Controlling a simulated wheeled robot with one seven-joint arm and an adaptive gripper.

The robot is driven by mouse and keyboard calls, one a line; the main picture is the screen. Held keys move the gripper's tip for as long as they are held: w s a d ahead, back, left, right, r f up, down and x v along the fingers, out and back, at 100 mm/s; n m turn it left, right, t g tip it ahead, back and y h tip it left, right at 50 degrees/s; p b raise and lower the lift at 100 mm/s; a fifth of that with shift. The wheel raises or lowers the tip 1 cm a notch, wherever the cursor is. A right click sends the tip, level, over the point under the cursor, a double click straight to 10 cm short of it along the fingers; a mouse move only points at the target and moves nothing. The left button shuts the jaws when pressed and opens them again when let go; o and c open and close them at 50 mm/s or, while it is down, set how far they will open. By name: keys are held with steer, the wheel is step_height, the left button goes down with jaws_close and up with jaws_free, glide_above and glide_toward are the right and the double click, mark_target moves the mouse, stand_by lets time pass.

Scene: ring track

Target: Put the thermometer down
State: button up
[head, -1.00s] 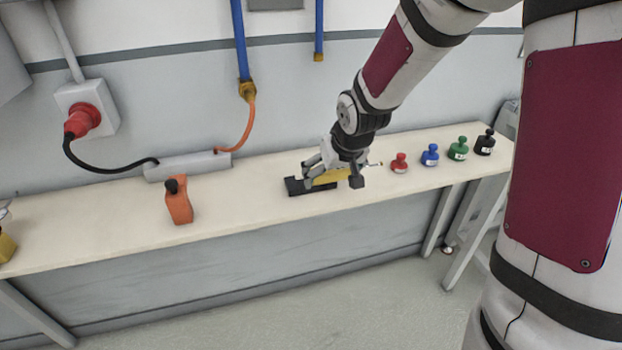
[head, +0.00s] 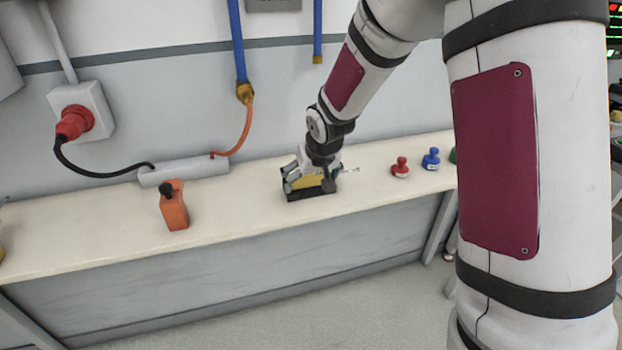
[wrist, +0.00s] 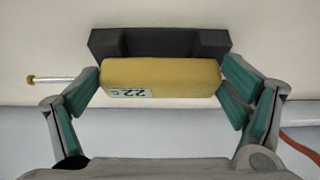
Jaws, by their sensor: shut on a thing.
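The thermometer is a yellow block with a small display reading 22 and a thin metal probe; it shows in the wrist view (wrist: 160,77) and in the head view (head: 308,182). My gripper (head: 310,181) is shut on it, with one green-padded finger at each end in the wrist view (wrist: 165,92). A black cradle (wrist: 160,42) with two raised blocks lies just beyond the thermometer in the wrist view. In the head view the cradle (head: 311,196) is on the bench below my gripper. I cannot tell whether the thermometer touches it.
The pale bench (head: 110,229) runs along the wall. A red stamp-like piece (head: 400,168) and a blue one (head: 431,159) stand to the right. A grey strip box (head: 184,171) sits at the back. Bench either side of the cradle is clear.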

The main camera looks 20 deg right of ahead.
steer(key=o, duration=1.1)
steer(key=p+v, duration=0.3)
steer(key=v, duration=0.8)
steer(key=s+d+r+g+h, duration=0.1)
steer(key=s+r, duration=0.3)
steer(key=s, duration=0.4)
steer(key=s+r+g, duration=0.1)
steer(key=s+r, duration=0.3)
steer(key=s, duration=0.4)
steer(key=shift+g+y, duration=0.6)
steer(key=shift+g, duration=0.3)
steer(key=s, duration=1.3)
steer(key=s+a, duration=0.1)
steer(key=s, duration=0.6)
steer(key=shift+s+r, duration=0.1)
steer(key=shift+r, duration=0.25)
steer(key=shift+r, duration=0.1)
